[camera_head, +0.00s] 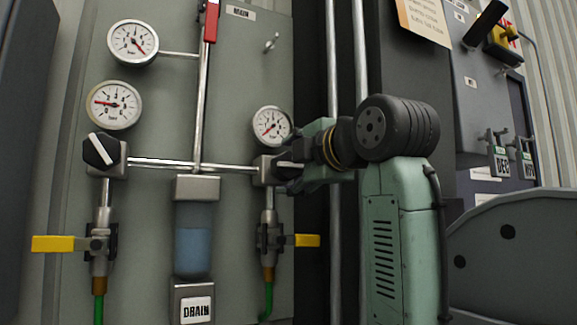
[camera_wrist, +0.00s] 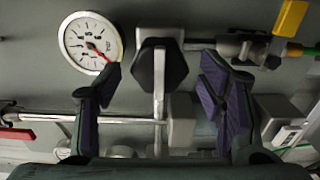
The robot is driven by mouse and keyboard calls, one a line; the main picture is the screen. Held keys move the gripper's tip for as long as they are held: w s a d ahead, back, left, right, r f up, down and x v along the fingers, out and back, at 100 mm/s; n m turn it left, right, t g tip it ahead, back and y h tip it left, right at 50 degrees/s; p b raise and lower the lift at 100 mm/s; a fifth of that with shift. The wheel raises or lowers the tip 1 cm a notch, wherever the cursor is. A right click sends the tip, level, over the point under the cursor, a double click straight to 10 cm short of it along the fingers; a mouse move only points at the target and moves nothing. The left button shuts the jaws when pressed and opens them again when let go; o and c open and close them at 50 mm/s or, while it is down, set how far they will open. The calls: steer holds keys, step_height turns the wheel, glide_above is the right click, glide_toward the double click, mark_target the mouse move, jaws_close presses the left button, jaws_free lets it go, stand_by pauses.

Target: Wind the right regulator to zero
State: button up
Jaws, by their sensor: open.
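The right regulator (camera_head: 264,168) sits at the right end of the horizontal pipe, under a round gauge (camera_head: 271,125). In the wrist view, its black knob (camera_wrist: 172,68) has a pale pointer stripe lying in line with the pipe. The gauge shows there too (camera_wrist: 90,42), its red needle pointing lower right in that picture, lower left in the head view. My gripper (camera_head: 288,178) is at the knob, partly hiding it. In the wrist view my gripper (camera_wrist: 160,75) is open, one finger either side of the knob with gaps; how deep the fingers reach is unclear.
A left regulator (camera_head: 100,150) and two gauges are on the left. Yellow valve levers (camera_head: 58,244) (camera_head: 307,240) stick out below. A filter bowl (camera_head: 193,240) hangs mid-panel above a DRAIN label (camera_head: 195,310). Vertical pipes (camera_head: 333,60) run behind my arm.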

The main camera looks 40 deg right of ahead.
steer(key=v, duration=1)
steer(key=shift+s, duration=0.25)
steer(key=shift+a, duration=0.15)
